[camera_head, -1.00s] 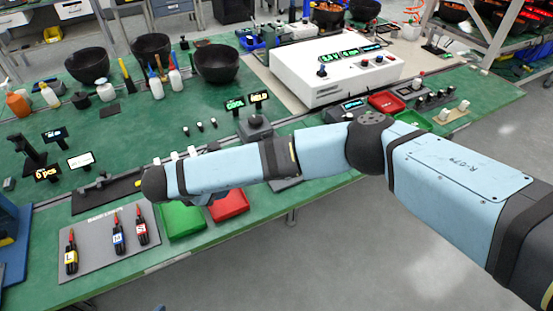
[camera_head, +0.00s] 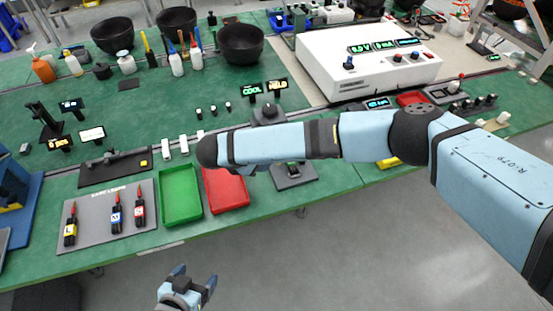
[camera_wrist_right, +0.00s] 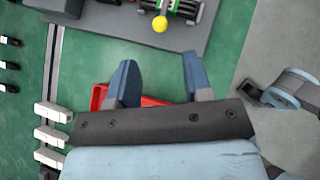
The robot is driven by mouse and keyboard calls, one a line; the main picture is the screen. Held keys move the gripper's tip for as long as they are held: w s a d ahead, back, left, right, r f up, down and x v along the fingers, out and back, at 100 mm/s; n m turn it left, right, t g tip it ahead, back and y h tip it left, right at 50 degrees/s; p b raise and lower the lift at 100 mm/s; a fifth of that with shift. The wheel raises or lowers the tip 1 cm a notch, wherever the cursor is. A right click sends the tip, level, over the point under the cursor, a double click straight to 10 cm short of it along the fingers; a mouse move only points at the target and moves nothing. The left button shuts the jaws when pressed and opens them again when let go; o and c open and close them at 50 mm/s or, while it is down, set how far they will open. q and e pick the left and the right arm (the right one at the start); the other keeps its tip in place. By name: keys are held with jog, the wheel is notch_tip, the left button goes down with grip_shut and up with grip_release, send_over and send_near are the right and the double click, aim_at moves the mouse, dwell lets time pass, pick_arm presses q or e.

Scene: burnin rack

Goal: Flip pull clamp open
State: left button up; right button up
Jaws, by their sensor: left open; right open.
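What looks like the pull clamp, a small fixture with green and metal parts on a dark grey plate (camera_head: 297,180), sits near the table's front edge, partly behind my right arm. In the right wrist view the same grey plate (camera_wrist_right: 120,30) shows at the top, with a yellow ball knob (camera_wrist_right: 160,24) on the fixture. The clamp's lever position is not clear. My right gripper (camera_wrist_right: 160,80) is open and empty, its fingers over the red tray and short of the knob. It is hidden in the head view. My left gripper (camera_head: 195,281) is open and empty over the floor, in front of the table.
A green tray (camera_head: 180,194) and the red tray (camera_head: 225,190) lie along the front edge. Left of them, a grey mat (camera_head: 96,226) holds three coloured tools. White clips (camera_wrist_right: 51,125) stand behind the trays. A white instrument box (camera_head: 350,75) stands farther back.

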jog(key=x, duration=0.9)
jog(key=shift+r, duration=0.1)
grip_shut()
